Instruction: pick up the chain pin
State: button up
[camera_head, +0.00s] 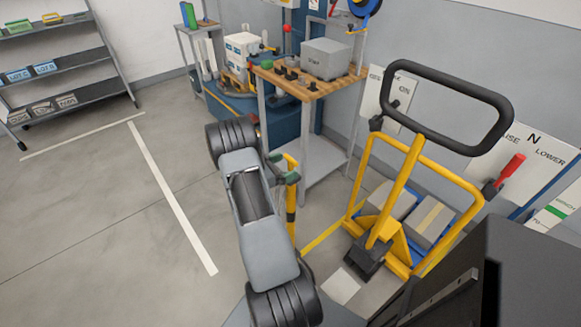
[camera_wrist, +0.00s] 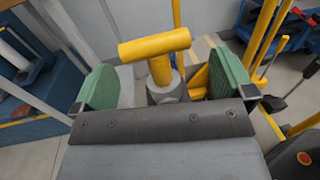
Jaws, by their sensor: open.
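The chain pin (camera_wrist: 155,45) is a yellow T-shaped handle whose short stem goes down into a grey collar (camera_wrist: 166,90). In the wrist view it stands upright between the two green pads of my gripper (camera_wrist: 165,82), with a gap on either side. My gripper is open and holds nothing. In the head view my gripper (camera_head: 284,168) is beside the top of a yellow post (camera_head: 291,205), and my arm hides part of that area. The lower part of the pin is hidden in the collar.
A wooden-topped bench (camera_head: 306,84) with a grey box (camera_head: 326,59) stands behind my gripper. A yellow pallet jack (camera_head: 378,228) with a black loop handle stands close on the right. A shelf rack (camera_head: 62,55) is far left. The floor at left is clear.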

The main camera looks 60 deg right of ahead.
aim_at(295, 161)
jog(key=shift+x, duration=2.35)
jog(key=c, duration=0.8)
